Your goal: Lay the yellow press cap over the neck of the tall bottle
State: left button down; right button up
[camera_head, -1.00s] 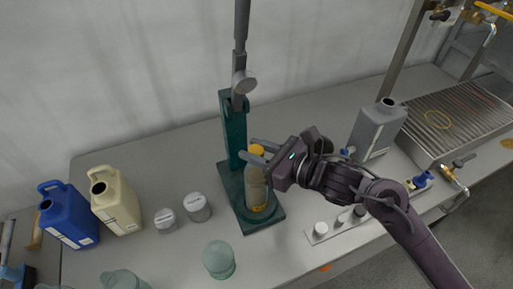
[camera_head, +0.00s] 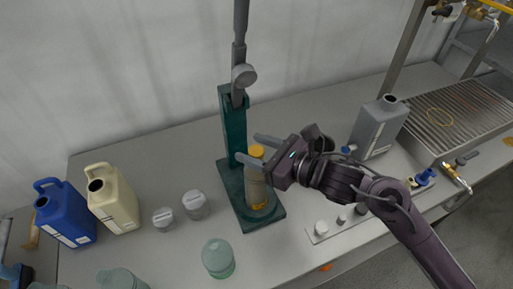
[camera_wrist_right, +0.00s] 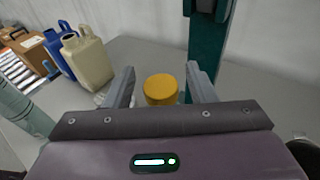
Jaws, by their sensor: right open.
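The tall bottle (camera_head: 257,190) stands upright on the base of the green press. The yellow press cap (camera_head: 257,151) sits on top of the bottle, over its neck. It also shows in the right wrist view (camera_wrist_right: 160,89), between the two fingers and apart from both. My right gripper (camera_head: 249,149) is open, with one finger on each side of the cap. The neck itself is hidden under the cap.
The green press column (camera_head: 234,125) rises just behind the bottle. A grey jug (camera_head: 377,127) stands to the right, near a drain rack. A cream jug (camera_head: 113,199), a blue jug (camera_head: 64,212) and two small tubs stand to the left. A greenish glass jar (camera_head: 218,259) is in front.

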jog(key=shift+r+p, duration=0.2)
jog(key=shift+p, duration=0.1)
jog(key=shift+r+p, duration=0.35)
jog(key=shift+p, duration=0.15)
jog(key=b+v, duration=0.4)
jog(key=v, duration=0.8)
jog(key=shift+b, duration=0.4)
jog(key=shift+f, duration=0.1)
